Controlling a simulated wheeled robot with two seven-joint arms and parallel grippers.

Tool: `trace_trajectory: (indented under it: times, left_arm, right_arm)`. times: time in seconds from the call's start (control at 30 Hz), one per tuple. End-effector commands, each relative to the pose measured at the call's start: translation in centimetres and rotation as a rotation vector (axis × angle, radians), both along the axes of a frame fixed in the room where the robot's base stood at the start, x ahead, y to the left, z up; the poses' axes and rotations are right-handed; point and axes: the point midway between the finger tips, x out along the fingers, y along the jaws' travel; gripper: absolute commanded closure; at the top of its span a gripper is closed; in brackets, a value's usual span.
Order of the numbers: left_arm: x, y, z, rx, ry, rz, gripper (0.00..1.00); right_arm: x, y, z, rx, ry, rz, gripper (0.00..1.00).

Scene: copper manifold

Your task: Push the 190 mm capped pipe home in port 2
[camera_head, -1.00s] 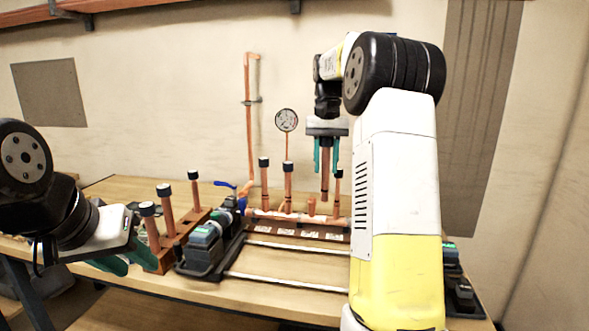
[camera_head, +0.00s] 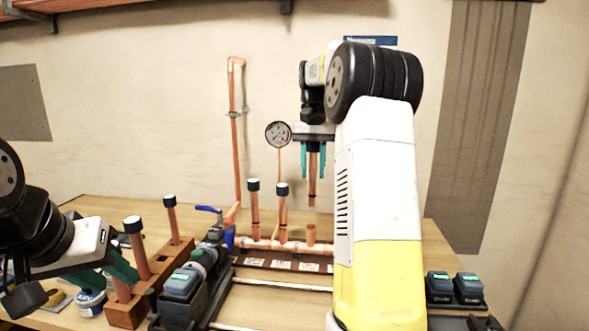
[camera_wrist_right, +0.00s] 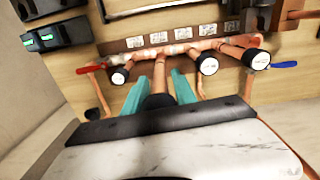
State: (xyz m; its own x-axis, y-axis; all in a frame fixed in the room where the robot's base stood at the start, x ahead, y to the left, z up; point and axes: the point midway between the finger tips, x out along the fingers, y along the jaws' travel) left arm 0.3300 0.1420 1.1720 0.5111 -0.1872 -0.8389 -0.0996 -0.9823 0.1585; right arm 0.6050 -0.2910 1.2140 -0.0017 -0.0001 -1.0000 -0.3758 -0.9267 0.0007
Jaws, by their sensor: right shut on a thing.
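My right gripper (camera_head: 313,165) is shut on a copper pipe (camera_head: 312,190), held upright above the manifold (camera_head: 270,246). The pipe's dark cap (camera_wrist_right: 158,102) sits between the green fingers in the right wrist view. In the head view the pipe's lower end appears just above an open copper port stub (camera_head: 310,234), with a gap between. Two capped pipes (camera_head: 254,205) stand in the manifold left of that stub. The right wrist view shows a third capped pipe (camera_wrist_right: 119,76); my right arm hides it in the head view. My left gripper (camera_head: 108,272) has its fingers apart beside the wooden rack.
A wooden rack (camera_head: 125,312) holds several copper pipes at the left. A press tool (camera_head: 185,280) lies beside it. Blue-handled valve (camera_head: 209,209) and gauge (camera_head: 278,134) stand near the manifold's left end. Battery chargers (camera_head: 453,290) sit at the right.

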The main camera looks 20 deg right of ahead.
Motion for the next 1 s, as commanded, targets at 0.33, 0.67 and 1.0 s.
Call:
trace_trajectory:
  times: [0.33,0.67,1.0]
  left_arm:
    - [0.0,0.0,0.0,0.000,-0.001,0.000,0.64]
    - [0.0,0.0,0.0,0.000,-0.001,0.000,0.64]
    - [0.0,0.0,0.0,0.000,-0.001,0.000,0.64]
  right_arm:
    - [0.0,0.0,-1.8,0.000,0.000,-0.001,1.00]
    - [0.0,0.0,-4.8,0.000,0.001,0.000,1.00]
    - [0.0,0.0,-6.0,0.000,-0.001,0.000,1.00]
